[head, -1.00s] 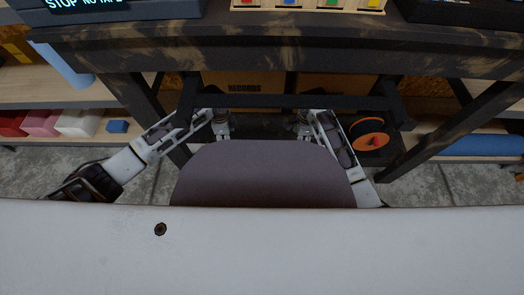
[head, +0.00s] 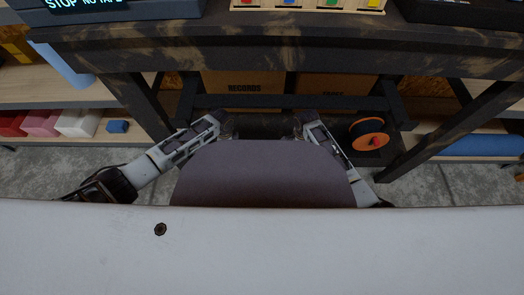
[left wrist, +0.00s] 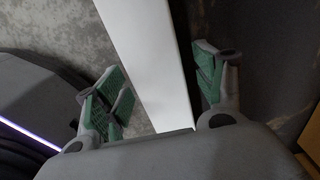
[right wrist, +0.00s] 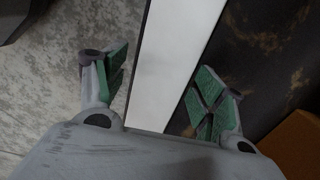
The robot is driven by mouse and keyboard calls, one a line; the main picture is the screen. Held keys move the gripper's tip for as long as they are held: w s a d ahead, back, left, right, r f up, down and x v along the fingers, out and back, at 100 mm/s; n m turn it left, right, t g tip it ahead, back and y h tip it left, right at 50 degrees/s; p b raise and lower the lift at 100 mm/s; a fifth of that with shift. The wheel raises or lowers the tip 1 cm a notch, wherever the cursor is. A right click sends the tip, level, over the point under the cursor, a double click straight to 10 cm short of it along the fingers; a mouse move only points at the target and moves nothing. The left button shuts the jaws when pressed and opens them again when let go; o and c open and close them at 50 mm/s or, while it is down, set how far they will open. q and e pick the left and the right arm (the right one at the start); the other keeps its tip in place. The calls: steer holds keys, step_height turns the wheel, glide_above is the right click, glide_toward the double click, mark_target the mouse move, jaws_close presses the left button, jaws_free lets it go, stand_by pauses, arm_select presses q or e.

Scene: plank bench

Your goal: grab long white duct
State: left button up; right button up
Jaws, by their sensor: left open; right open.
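The long white duct shows in the left wrist view (left wrist: 152,65) as a white bar running between the green-padded fingers of my left gripper (left wrist: 160,88). It also shows in the right wrist view (right wrist: 168,65), between the fingers of my right gripper (right wrist: 160,88). Both grippers are open, with visible gaps beside the duct; the duct lies close to the right gripper's right finger. In the head view my left gripper (head: 228,127) and right gripper (head: 302,125) are low at the bench, partly hidden. I cannot make out the duct there; my own body covers that area.
The dark plank bench (head: 300,58) spans above both hands, with a dark crossbar (head: 290,102) in front of cardboard boxes (head: 243,87). An orange and black spool (head: 369,135) sits right of my right arm. Coloured blocks (head: 75,122) lie on the left shelf.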

arm_select(q)
steer(key=shift+f, duration=0.25)
arm_select(e)
steer(key=shift+f, duration=0.25)
arm_select(q)
jaws_close()
arm_select(e)
jaws_close()
